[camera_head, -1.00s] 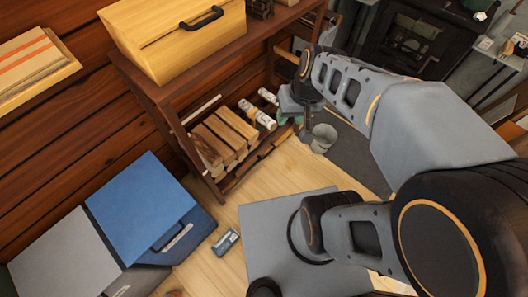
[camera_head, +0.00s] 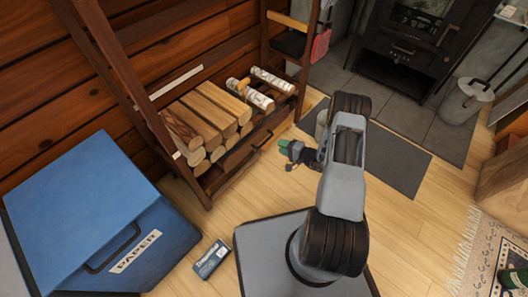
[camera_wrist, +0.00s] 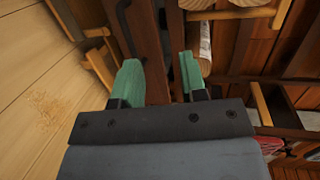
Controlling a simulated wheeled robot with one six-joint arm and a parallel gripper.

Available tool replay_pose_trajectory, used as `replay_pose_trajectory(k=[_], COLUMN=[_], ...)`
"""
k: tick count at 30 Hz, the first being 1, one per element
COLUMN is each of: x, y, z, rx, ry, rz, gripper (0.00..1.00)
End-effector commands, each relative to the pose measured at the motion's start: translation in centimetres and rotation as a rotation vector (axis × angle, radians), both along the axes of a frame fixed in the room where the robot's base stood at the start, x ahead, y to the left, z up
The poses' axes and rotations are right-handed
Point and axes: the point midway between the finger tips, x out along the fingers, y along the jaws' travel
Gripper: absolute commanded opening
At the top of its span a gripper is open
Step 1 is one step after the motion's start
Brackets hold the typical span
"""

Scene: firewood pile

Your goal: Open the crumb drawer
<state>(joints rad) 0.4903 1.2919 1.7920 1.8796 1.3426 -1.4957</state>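The crumb drawer (camera_head: 240,161) is the low dark wooden front at the base of the firewood rack. It looks shut and has a dark bar handle (camera_head: 262,142). My gripper (camera_head: 285,148) is just in front of the drawer's right part, near the handle, with green fingers. In the wrist view the fingers (camera_wrist: 160,76) are apart with nothing between them. The drawer front (camera_wrist: 148,38) shows beyond them, and the dark handle (camera_wrist: 124,24) is beyond the left fingertip. I cannot tell whether a finger touches it.
Floor before the drawer is clear.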

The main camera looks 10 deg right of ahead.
Motion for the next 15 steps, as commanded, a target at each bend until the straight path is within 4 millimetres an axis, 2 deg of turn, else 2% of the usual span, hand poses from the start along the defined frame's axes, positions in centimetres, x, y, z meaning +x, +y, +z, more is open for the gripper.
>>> replay_pose_trajectory(k=[1,4,8,15], x=[-0.3,-0.6,-0.3,2.8], y=[-0.5,-1.2,-1.2,1.0], z=[-2.6,-4.8,-6.2,-7.3], rx=[0.000,-0.007,-0.014,-0.017], ry=[-0.002,-0.011,-0.017,-0.019], rz=[-0.038,-0.090,-0.121,-0.123], gripper=[0.39,0.39,0.39,0.39])
